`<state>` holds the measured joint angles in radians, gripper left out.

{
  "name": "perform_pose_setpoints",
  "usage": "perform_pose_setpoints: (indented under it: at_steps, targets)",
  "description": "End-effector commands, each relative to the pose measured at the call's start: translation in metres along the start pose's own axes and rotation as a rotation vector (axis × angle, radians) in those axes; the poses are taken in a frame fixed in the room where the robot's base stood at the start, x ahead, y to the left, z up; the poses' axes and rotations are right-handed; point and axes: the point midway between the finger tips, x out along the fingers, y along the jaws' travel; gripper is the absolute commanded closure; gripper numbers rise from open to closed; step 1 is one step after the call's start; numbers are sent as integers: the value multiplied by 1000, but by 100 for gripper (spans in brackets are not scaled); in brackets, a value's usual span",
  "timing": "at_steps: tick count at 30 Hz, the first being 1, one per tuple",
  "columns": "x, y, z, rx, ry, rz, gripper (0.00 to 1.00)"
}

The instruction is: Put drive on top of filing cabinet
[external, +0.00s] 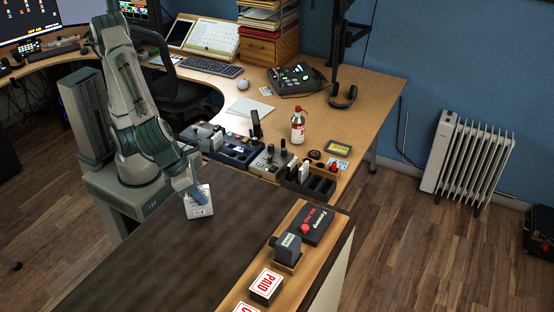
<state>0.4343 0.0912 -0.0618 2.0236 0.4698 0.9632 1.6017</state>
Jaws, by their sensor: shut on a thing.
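My gripper (193,191) is shut on the drive (199,204), a small silver-white box with a printed label. It hangs tilted below the fingers, by the far left edge of a dark-topped surface (185,262) in the foreground; whether they touch is unclear. I cannot tell for certain which piece is the filing cabinet. A small wooden drawer unit (283,47) with papers stacked on it stands at the back of the desk.
The wooden desk (350,95) holds a red-capped bottle (298,126), a black organizer tray (312,180) and several devices. A stamp (288,250), a black box (312,225) and a PAID block (266,286) line the foreground's right wooden strip. Its dark middle is clear.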

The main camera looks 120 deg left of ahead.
Motion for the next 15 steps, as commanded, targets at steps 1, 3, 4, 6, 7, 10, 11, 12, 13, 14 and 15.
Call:
perform_pose_setpoints:
  at_steps: [1, 3, 4, 6, 7, 10, 11, 12, 13, 14, 15]
  targets:
    - [2, 0, -1, 0, 0, 0, 100]
    - [3, 0, -1, 0, 0, 1, 81]
    - [3, 0, -1, 0, 0, 1, 73]
    - [2, 0, -1, 0, 0, 1, 65]
    - [2, 0, -1, 0, 0, 1, 65]
    - [2, 0, -1, 0, 0, 1, 65]
    - [2, 0, -1, 0, 0, 1, 65]
    - [2, 0, -1, 0, 0, 1, 65]
    - [2, 0, -1, 0, 0, 1, 65]
    - [1, 0, 0, 0, 0, 0, 65]
    - [-1, 0, 0, 0, 0, 0, 65]
